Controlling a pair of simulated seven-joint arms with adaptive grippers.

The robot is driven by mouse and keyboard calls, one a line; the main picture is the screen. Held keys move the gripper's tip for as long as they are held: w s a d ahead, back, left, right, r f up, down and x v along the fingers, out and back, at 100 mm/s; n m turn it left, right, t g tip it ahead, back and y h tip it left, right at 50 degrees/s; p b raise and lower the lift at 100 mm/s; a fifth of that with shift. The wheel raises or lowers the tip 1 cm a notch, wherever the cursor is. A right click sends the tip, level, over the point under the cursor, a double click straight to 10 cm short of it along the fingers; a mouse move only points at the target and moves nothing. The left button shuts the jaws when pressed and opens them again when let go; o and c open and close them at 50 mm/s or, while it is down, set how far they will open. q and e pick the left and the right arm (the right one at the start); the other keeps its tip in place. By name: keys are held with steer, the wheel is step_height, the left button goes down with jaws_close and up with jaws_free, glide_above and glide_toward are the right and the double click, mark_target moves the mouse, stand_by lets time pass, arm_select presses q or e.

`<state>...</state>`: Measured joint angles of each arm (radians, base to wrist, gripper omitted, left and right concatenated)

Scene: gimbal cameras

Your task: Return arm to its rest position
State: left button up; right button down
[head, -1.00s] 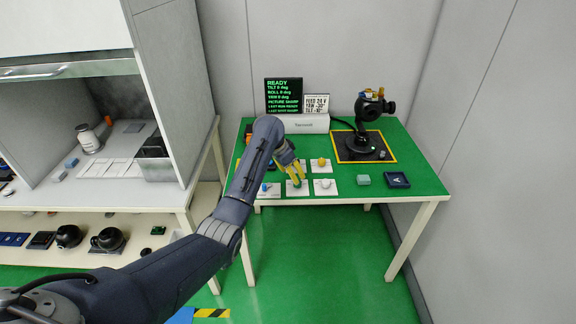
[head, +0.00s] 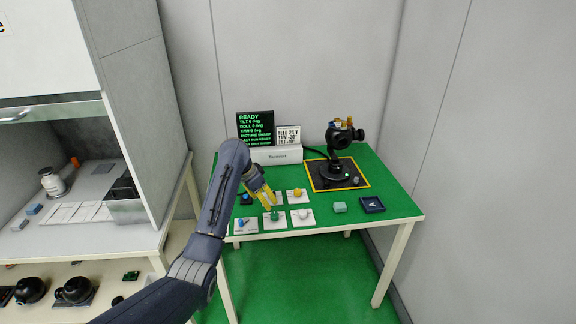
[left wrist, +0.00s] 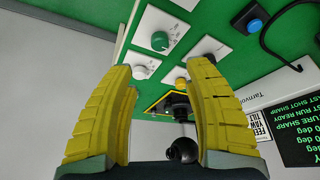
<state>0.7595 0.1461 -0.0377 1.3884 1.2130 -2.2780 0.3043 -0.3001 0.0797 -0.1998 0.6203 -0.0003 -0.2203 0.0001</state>
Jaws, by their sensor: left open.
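My left arm comes in from the lower left in the head view. Its yellow-fingered left gripper (head: 263,196) hangs over the control panels on the green table (head: 397,199). In the left wrist view the left gripper (left wrist: 162,100) has its two fingers wide apart with nothing between them. A white panel with a green knob (head: 274,216) lies just below the fingertips; the green knob also shows in the left wrist view (left wrist: 160,41). My right gripper is not in view.
A black gimbal camera (head: 341,140) stands on a yellow-edged mat at the table's back right. A black screen with green text (head: 256,127) and a small sign (head: 288,135) stand at the back. A grey cabinet (head: 125,90) is close on the left of my arm.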

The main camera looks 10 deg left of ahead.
arm_select(q)
steer(key=s+a+f+t+y, duration=0.1)
steer(key=s+a+f+y, duration=0.1)
steer(key=s+f, duration=0.8)
steer(key=s+a+f+y, duration=0.1)
steer(key=s+f+y, duration=0.1)
steer(key=s+f, duration=0.8)
steer(key=s+a+r+t+y, duration=0.1)
steer(key=s+a+r+y, duration=0.15)
steer(key=s, duration=1.05)
steer(key=s+a+r+t+y, duration=0.1)
steer(key=s+r, duration=0.3)
steer(key=s, duration=0.8)
steer(key=s+d+f+g+h, duration=0.1)
steer(key=s+d+f, duration=0.1)
steer(key=f, duration=0.9)
steer(key=s+d+f+g+h, duration=0.1)
steer(key=d+f, duration=0.1)
steer(key=f, duration=0.9)
steer(key=s+d+f+g+h, duration=0.1)
steer(key=s+d+f, duration=0.1)
steer(key=f, duration=0.9)
steer(key=s+f+n+g+h, duration=0.1)
steer(key=s+f+n+g, duration=0.1)
steer(key=s+f, duration=1.6)
steer(key=shift+s+f+n+h, duration=0.2)
steer(key=shift+s+n+h, duration=0.15)
steer(key=shift+s+n, duration=0.55)
